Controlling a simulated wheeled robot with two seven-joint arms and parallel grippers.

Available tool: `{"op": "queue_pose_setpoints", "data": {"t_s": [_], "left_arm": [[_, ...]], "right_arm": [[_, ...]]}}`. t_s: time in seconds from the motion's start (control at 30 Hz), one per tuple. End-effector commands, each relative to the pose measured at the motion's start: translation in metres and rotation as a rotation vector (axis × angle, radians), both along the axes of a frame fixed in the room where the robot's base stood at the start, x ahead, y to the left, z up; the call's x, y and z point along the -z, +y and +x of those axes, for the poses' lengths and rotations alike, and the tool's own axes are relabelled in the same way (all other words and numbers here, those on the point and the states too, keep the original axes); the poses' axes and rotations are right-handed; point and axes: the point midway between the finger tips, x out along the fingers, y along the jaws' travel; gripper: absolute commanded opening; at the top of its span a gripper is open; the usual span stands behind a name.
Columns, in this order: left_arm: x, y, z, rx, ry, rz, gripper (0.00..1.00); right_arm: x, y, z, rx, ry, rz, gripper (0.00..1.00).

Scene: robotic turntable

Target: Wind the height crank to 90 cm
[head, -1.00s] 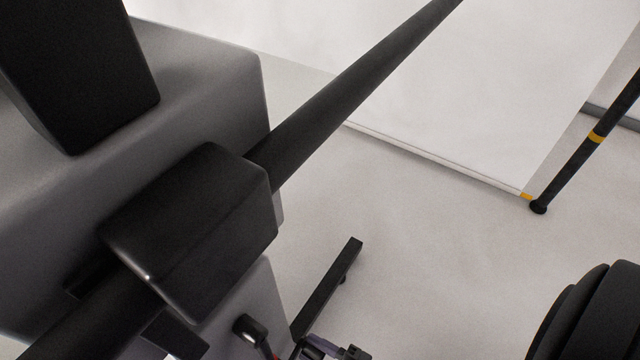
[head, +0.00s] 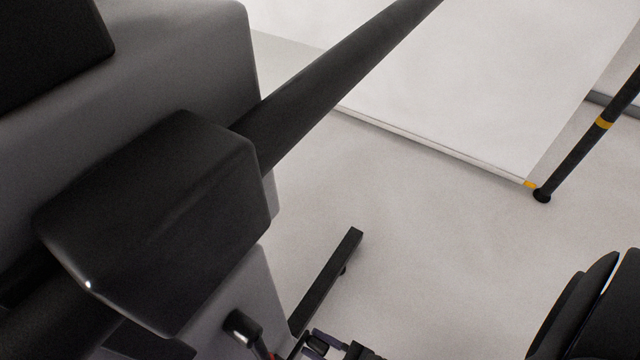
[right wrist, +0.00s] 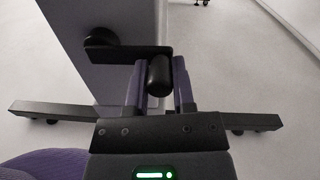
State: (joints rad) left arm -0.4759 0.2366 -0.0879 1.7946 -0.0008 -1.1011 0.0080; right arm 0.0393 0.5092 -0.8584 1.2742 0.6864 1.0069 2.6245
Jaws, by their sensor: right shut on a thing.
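The crank shows in the right wrist view, with a round black hub (right wrist: 100,37) on the grey column (right wrist: 105,70), a flat black arm running right, and a short black handle (right wrist: 158,78) at its end. My right gripper (right wrist: 159,70) has its two purple fingers on either side of the handle and is shut on it. In the head view only a bit of my right gripper (head: 322,347) shows at the bottom edge, below a dark rounded knob with a red streak (head: 243,326). My left gripper is not in view. No height scale is readable.
A large black block (head: 160,225) on a dark boom (head: 340,85) fills the left of the head view. A black base foot (head: 328,280) lies on the pale floor. A black pole with a yellow band (head: 575,155) stands at right by a white panel. Open floor lies between.

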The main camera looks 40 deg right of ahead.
Motion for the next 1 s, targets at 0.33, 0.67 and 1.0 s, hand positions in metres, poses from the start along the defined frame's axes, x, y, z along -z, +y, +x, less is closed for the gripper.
{"op": "queue_pose_setpoints", "data": {"t_s": [0.33,0.67,1.0], "left_arm": [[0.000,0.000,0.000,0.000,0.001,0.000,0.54],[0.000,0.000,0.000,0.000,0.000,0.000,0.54],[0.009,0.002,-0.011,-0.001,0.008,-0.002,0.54]], "right_arm": [[0.001,0.000,0.001,0.002,0.001,0.003,0.00],[0.000,0.000,0.000,0.001,0.001,0.004,0.66],[0.000,-0.015,-0.036,0.000,0.005,0.000,0.66]]}}
